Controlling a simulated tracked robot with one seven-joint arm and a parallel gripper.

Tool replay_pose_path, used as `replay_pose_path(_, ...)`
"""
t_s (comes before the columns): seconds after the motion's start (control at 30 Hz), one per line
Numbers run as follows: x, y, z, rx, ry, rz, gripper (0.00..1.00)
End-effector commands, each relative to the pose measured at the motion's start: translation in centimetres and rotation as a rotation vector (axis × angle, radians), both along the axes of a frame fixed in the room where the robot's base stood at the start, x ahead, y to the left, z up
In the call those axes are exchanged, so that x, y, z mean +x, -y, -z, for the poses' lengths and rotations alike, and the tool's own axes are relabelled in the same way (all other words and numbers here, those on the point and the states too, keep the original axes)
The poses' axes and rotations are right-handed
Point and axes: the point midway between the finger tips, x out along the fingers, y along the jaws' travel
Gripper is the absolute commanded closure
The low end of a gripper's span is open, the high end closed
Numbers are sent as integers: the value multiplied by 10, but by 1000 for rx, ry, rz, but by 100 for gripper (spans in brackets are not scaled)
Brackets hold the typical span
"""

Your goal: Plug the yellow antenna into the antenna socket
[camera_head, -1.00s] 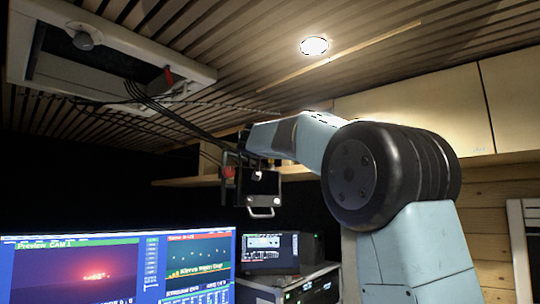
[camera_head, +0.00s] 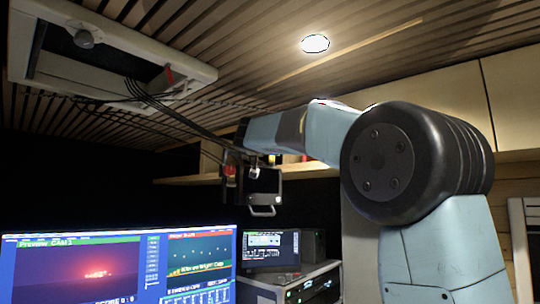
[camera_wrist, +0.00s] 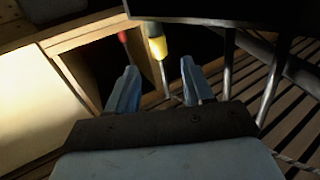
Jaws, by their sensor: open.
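In the wrist view my gripper (camera_wrist: 162,90) is open, with its two blue fingers apart and nothing between their tips. The yellow antenna (camera_wrist: 157,47) is beyond the fingertips, roughly in line with the gap between them. It has a yellow upper part and a thin pale shaft below, and its top meets or passes behind a dark body at the top of the view. The fingers are not clear there either. I cannot identify the antenna socket in either view.
A red-tipped rod (camera_wrist: 123,37) is left of the yellow antenna. A dark box with a metal handle (camera_head: 263,190) hangs near my arm's end, with black cables (camera_head: 185,122) running from the ceiling hatch (camera_head: 110,55). Monitors (camera_head: 118,265) stand below.

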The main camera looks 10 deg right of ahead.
Motion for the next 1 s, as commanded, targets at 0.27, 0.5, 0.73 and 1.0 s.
replay_pose_path(0.27,-51,-24,0,0,1,-3,48)
replay_pose_path(0.5,-81,-39,1,0,1,-2,48)
replay_pose_path(0.73,-91,-43,1,0,0,-2,48)
replay_pose_path(1.0,-91,-43,1,0,0,-1,48)
